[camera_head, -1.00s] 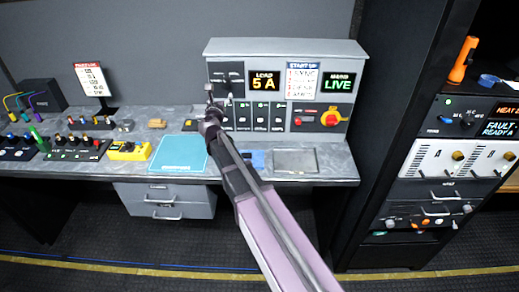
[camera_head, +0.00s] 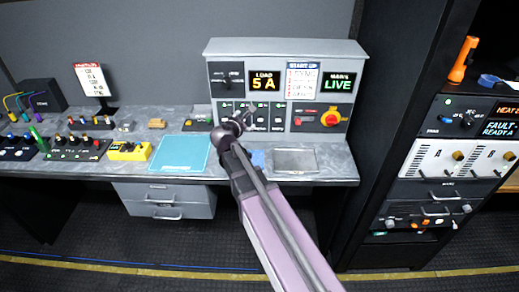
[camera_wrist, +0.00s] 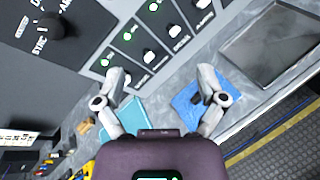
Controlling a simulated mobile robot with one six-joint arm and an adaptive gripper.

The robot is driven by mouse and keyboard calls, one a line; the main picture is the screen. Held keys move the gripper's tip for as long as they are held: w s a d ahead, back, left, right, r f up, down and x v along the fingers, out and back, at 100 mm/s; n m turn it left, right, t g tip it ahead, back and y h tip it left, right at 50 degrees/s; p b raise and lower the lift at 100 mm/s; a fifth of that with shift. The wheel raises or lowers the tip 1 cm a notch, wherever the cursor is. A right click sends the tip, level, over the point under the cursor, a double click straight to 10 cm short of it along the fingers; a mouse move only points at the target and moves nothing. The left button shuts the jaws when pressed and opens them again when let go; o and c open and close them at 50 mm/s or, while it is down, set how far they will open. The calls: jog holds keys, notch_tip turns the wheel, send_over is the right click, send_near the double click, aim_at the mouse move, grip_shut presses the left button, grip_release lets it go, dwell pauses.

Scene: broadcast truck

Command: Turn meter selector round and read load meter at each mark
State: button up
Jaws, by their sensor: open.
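The meter selector (camera_head: 227,79) is a black knob on a dark plate at the upper left of the grey power panel. It also shows at the upper left of the wrist view (camera_wrist: 50,27); which mark it points at is too small to tell. The load meter (camera_head: 264,82) beside it reads 5 A in yellow. My gripper (camera_head: 243,116) is below and right of the selector, in front of the row of breaker switches (camera_head: 276,117). In the wrist view my gripper (camera_wrist: 162,76) has its fingers wide apart with nothing between them, clear of the knob.
On the bench lie a teal folder (camera_head: 180,153), a blue cloth (camera_wrist: 200,95) and a grey tray (camera_head: 295,160).

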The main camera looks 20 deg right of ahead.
jog(key=s+d+f+m+g+y, duration=0.1)
jog(key=s+d+f+m+g, duration=0.2)
jog(key=s+f+m+g, duration=0.2)
jog(key=shift+s+f+m+y, duration=0.4)
jog(key=shift+s+f+m, duration=0.65)
jog(key=shift+s+m, duration=1.25)
jog(key=shift+w, duration=0.25)
jog(key=s+a+f+m+g+y, duration=0.2)
jog(key=s+f+m+g+y, duration=0.1)
jog(key=s+m, duration=0.3)
jog(key=s+a+f+m+g+y, duration=0.3)
jog(key=s+m, duration=0.3)
jog(key=s, duration=0.4)
jog(key=shift+a+m+g+y, duration=0.3)
jog(key=shift+a+y, duration=0.05)
jog(key=shift+y, duration=0.15)
